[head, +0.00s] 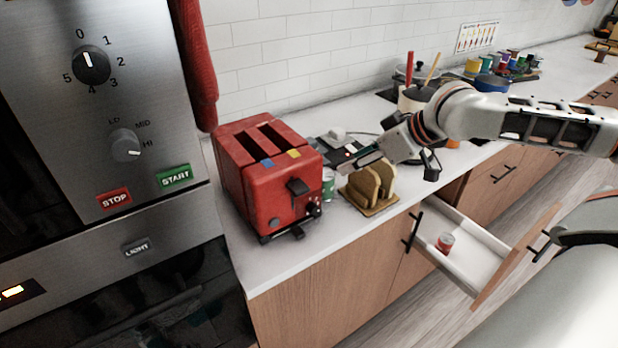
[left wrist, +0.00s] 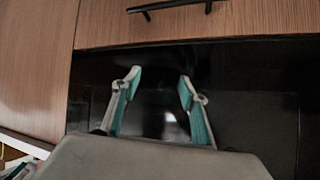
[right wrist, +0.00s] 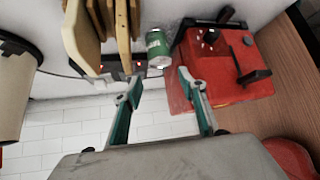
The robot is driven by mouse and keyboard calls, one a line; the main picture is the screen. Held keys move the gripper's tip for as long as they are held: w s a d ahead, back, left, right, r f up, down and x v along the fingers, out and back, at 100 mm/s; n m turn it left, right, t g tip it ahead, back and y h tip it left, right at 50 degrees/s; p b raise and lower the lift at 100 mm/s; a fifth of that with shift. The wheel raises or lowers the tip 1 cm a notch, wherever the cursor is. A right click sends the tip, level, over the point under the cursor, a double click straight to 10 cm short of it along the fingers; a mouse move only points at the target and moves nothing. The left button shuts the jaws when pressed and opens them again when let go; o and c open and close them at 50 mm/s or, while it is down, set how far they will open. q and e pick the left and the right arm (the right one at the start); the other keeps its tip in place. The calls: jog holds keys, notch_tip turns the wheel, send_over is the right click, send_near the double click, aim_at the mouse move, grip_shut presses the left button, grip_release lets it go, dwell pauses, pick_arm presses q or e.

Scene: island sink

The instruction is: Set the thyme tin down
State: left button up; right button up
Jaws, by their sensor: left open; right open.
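A small green tin (head: 328,184) stands on the white counter, between the red toaster and the bread slices; its label is too small to read. My right gripper (head: 352,164) is open just above and beside it.
The red toaster (head: 266,178) stands close left of the tin, and bread slices (head: 372,184) in a wooden holder close right. An open drawer (head: 463,264) holding a red tin (head: 445,243) juts out below. A pot with utensils and several jars stand farther back.

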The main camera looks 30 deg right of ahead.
aim_at(326, 174)
jog(key=b+x, duration=0.1)
jog(key=x, duration=0.5)
jog(key=shift+w+a+f, duration=0.1)
jog(key=shift+w+f, duration=0.1)
jog(key=shift+f, duration=0.05)
jog(key=b+x, duration=0.1)
jog(key=x, duration=0.4)
jog(key=shift+w+a+f, duration=0.1)
jog(key=shift+w, duration=0.05)
pick_arm(q)
jog(key=shift+s+d+f, duration=0.1)
jog(key=shift+d+f, duration=0.1)
jog(key=shift+f, duration=0.95)
pick_arm(e)
jog(key=shift+c, duration=0.3)
jog(key=c, duration=0.7)
